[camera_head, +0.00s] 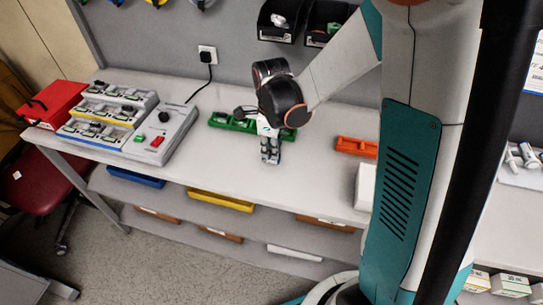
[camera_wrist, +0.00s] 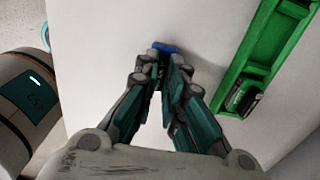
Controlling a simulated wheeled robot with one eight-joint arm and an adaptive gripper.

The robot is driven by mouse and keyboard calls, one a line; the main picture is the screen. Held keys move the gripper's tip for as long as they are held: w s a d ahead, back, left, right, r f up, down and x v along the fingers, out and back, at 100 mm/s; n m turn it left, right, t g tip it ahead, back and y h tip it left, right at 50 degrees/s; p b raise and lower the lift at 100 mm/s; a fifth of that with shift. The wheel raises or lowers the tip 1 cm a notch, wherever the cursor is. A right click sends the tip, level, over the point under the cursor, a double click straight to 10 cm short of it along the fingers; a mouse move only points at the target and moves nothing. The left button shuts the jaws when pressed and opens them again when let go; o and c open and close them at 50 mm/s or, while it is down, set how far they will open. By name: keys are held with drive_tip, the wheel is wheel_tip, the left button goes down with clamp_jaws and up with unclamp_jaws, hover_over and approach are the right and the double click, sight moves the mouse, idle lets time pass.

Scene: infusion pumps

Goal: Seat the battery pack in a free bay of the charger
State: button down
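My gripper (camera_wrist: 163,66) is low over the front middle of the white table, and its fingers are drawn close together. A small blue piece (camera_wrist: 165,47) shows at the fingertips, apparently the battery pack between them. Most of it is hidden by the fingers. It also shows as a blue spot under my gripper (camera_head: 270,146) in the head view. Stacked units with several slots (camera_head: 98,127) stand at the left and look like the charger. Their bays are too small to tell which are free. A green tray (camera_wrist: 284,38) right of the fingers holds a black pack (camera_wrist: 244,98).
A grey console (camera_head: 172,128) with a knob and green and red buttons stands beside the stacked units. A red box (camera_head: 55,104) is at the far left, an orange tray (camera_head: 357,147) at right. A cable runs to a wall socket (camera_head: 208,54). The table front is mostly clear.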

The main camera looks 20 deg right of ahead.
drive_tip(key=shift+r+p, duration=2.05)
drive_tip(key=shift+r, duration=0.95)
